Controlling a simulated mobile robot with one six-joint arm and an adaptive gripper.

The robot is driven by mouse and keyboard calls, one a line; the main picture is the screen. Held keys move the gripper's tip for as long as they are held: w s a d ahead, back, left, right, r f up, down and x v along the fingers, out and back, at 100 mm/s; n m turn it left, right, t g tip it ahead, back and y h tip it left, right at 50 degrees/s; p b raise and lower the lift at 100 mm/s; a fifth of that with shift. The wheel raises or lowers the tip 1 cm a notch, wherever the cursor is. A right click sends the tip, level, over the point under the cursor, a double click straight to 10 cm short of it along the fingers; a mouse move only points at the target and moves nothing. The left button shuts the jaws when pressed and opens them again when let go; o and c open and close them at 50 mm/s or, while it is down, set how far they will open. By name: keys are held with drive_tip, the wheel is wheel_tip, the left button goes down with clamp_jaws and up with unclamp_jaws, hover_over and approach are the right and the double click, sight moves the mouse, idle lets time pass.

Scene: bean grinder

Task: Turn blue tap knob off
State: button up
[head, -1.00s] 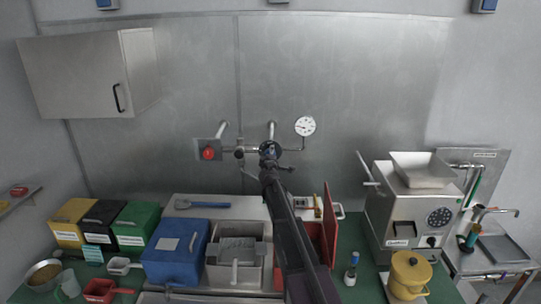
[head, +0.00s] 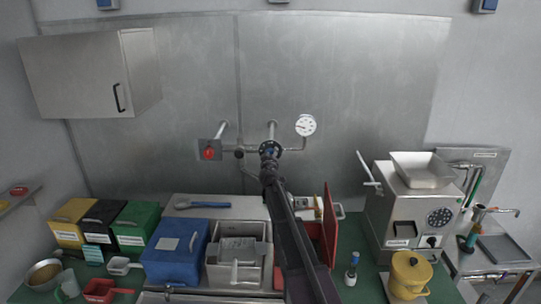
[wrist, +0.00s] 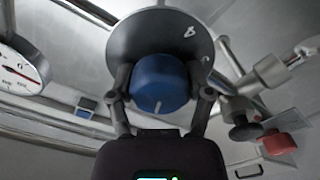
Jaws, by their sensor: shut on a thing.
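The blue tap knob (wrist: 160,82) fills the middle of the wrist view, in front of a round dark disc (wrist: 150,32) with a white mark. A white line on the knob points toward the lower edge of the picture. My gripper (wrist: 162,95) has one finger on each side of the knob and is shut on it. In the head view my gripper (head: 270,152) is at the pipes on the back wall and mostly hides the knob.
A red knob (head: 208,153) is left of my gripper and a pressure gauge (head: 306,125) is right of it. Below are a blue box (head: 175,253), a red upright panel (head: 330,225) and a grinder (head: 405,205).

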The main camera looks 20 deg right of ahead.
drive_tip(key=shift+w, duration=0.1)
idle(0.3)
drive_tip(key=o, duration=1.1)
drive_tip(key=shift+o, duration=0.2)
drive_tip(key=shift+n, duration=0.4)
